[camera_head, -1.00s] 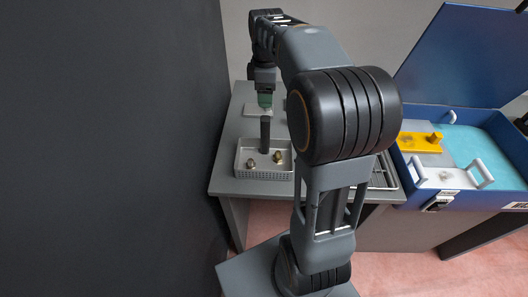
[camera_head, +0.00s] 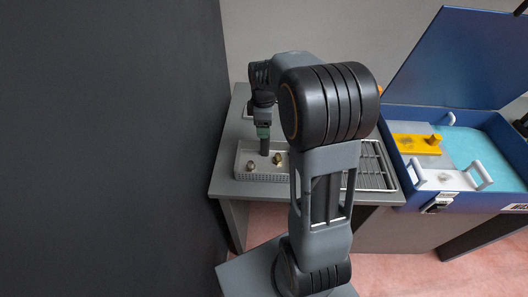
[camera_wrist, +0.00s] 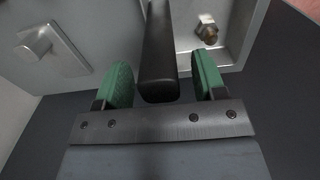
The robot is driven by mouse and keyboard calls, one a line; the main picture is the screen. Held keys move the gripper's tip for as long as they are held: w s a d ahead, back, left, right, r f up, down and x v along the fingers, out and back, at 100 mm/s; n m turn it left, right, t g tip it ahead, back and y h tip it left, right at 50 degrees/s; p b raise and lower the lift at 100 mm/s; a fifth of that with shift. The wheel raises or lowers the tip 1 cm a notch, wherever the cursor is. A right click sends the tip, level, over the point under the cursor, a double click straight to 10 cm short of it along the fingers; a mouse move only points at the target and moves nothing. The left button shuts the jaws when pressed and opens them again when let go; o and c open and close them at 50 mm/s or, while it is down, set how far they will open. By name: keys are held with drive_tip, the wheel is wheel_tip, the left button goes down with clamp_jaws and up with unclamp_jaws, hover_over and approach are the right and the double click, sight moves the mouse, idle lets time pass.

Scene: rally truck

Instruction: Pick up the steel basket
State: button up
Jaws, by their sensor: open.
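The steel basket (camera_head: 262,178) is a shallow grey tray with perforated walls on the grey table. My gripper (camera_head: 264,134) is over the basket at the top of the post. In the wrist view, the post (camera_wrist: 158,50) stands between the green pads of my open gripper (camera_wrist: 160,88), with a visible gap on each side. A corner of the basket (camera_wrist: 240,35) and one fitting (camera_wrist: 207,28) also show there. My arm hides the basket's right end in the head view.
A wire rack (camera_head: 372,165) lies on the table right of the basket. A blue open case (camera_head: 460,200) with a yellow part (camera_head: 415,144) stands farther right. A dark wall (camera_head: 110,150) is close on the left. A plate with a knob (camera_wrist: 38,45) shows in the wrist view.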

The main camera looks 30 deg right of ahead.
drive_tip(key=shift+f, duration=0.2)
drive_tip(key=shift+c, duration=0.5)
drive_tip(key=shift+r, duration=0.1)
clamp_jaws()
